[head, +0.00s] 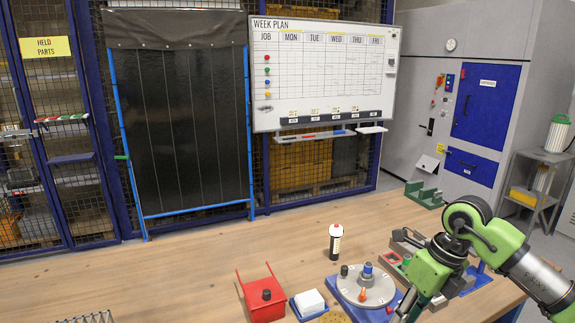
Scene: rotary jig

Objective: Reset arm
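My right arm comes in from the right edge, green and grey with dark joints. It is bent over the right side of the wooden table. Its gripper (408,306) points down at the bottom edge, just right of the rotary jig (350,297). The fingers are mostly hidden or cut off, so I cannot tell whether they are open or hold anything. My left arm and gripper are not in view.
A red box (265,312) with a black knob and a white block (309,299) in a blue tray stand left of the jig. A green bracket (424,194) is at the back right. The table's left half is mostly clear.

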